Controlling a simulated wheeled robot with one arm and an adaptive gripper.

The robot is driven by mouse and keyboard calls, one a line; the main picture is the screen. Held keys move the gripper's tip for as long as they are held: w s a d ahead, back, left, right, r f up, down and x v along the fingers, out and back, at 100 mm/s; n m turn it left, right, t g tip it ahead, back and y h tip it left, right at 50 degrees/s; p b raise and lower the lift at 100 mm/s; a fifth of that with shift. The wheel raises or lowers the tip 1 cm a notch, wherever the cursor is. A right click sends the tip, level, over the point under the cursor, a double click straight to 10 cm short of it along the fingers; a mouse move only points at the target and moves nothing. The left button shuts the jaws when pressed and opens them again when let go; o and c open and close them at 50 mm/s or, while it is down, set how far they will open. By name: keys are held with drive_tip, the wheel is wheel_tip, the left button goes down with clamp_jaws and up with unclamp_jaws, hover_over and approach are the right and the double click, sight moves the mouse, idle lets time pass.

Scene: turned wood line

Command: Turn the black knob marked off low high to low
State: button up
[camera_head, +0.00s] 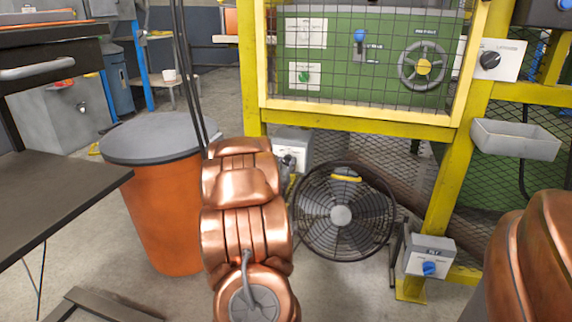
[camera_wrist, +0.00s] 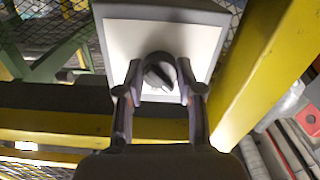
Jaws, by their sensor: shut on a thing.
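The black knob (camera_wrist: 159,66) sits on the pale front plate (camera_wrist: 122,42) of a grey box in the wrist view. My gripper (camera_wrist: 158,86) has one finger on each side of the knob and is shut on it. A light pointer line on the knob runs at a slant. No off, low or high marks are readable, so I cannot tell its setting. In the head view, a grey box (camera_head: 294,140) shows by the left yellow post, just right of my copper arm. My arm largely hides the gripper there.
A yellow post (camera_wrist: 262,75) stands close right of the box. In the head view, a black fan (camera_head: 341,216) stands on the floor right of my arm, and an orange bin (camera_head: 163,225) stands left. Another black knob (camera_head: 489,60) and a blue knob (camera_head: 429,268) are farther right.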

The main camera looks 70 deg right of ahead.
drive_tip(key=shift+m+p, duration=0.4)
drive_tip(key=m+p, duration=0.1)
drive_tip(key=m, duration=0.1)
drive_tip(key=shift+m+p, duration=0.4)
drive_tip(key=m, duration=0.5)
drive_tip(key=shift+p, duration=0.35)
drive_tip(key=shift+m, duration=0.3)
drive_tip(key=o, duration=1.1)
drive_tip(key=shift+o, duration=0.2)
